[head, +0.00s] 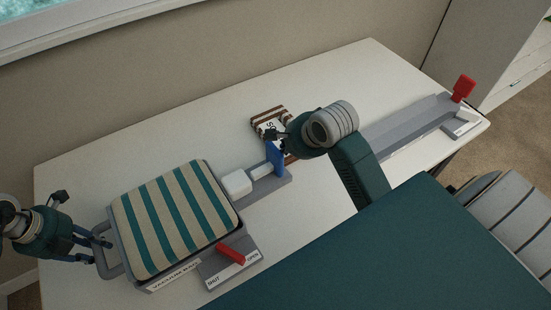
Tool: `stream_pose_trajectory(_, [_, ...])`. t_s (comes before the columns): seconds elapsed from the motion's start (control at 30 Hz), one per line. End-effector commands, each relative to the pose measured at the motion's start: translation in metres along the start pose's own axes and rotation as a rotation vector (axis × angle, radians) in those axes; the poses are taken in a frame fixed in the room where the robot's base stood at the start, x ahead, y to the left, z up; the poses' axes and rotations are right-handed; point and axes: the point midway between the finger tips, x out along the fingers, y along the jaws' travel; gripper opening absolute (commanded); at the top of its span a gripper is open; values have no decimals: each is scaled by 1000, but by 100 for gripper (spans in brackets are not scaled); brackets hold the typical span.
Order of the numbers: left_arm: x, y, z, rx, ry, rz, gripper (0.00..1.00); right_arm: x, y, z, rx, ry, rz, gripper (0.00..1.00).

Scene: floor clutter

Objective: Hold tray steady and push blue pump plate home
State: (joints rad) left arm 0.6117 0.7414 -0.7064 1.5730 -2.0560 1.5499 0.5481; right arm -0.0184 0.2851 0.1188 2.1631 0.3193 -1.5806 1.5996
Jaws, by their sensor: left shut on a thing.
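The tray (150,285) is grey, holds a teal-and-cream striped pad (175,217) and carries a "VACUUM BAG" label on its front. My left gripper (97,243) is shut on the loop handle (108,262) at the tray's left end. The blue pump plate (275,158) stands upright on a grey rail right of the tray, with a white block (237,183) between plate and tray. My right gripper (281,142) is at the plate's upper right side, touching or very close to it. Its fingers are dark and partly hidden, so their opening is unclear.
A red lever (230,254) sits on a plate marked "SHUT" and "OPEN" at the tray's front right. A brown-and-white striped packet (270,122) lies behind the blue plate. A long grey channel (410,130) with a red flag (463,88) runs to the table's right end.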

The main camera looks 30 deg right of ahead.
Motion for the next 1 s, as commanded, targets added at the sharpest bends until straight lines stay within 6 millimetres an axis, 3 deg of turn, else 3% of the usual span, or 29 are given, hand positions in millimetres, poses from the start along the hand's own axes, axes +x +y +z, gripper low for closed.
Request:
stream_pose_trajectory(0.1, [5,0,-4,0,11,1,0,1,1,14,-1,-14,0,0])
stream_pose_trajectory(0.43, [5,0,-4,0,11,0,0,1,1,37,-3,-15,0,0])
stream_pose_trajectory(1.0, [5,-1,-4,1,11,-1,0,1,1,44,-2,-15,0,0])
